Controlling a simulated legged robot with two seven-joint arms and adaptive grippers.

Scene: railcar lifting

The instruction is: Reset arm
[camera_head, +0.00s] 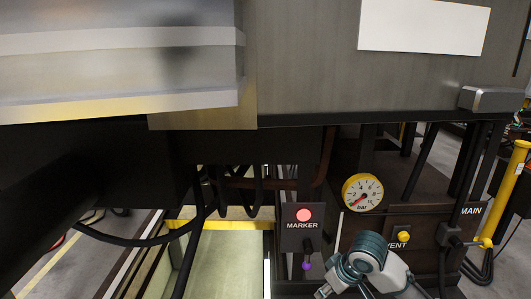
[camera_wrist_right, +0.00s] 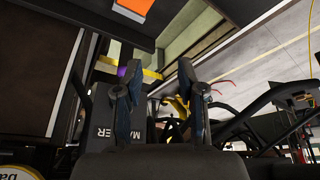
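My right arm (camera_head: 370,265) reaches in at the bottom of the head view, its white and teal joints in front of the equipment panel. In the right wrist view my right gripper (camera_wrist_right: 158,75) has its two dark fingers spread apart, with nothing held between them. A black MARKER panel (camera_head: 300,240) with a lit red lamp (camera_head: 304,215) and a purple-tipped lever (camera_head: 306,266) is just left of this arm. The purple tip (camera_wrist_right: 122,70) also shows by the left finger in the wrist view. My left gripper is not in view.
A yellow-rimmed bar gauge (camera_head: 362,192) and a yellow VENT knob (camera_head: 404,236) are near the right arm. A MAIN label and yellow upright pipe (camera_head: 508,190) are at the right. The grey railcar body (camera_head: 310,60) overhangs above. Black hoses (camera_head: 190,215) hang at the left.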

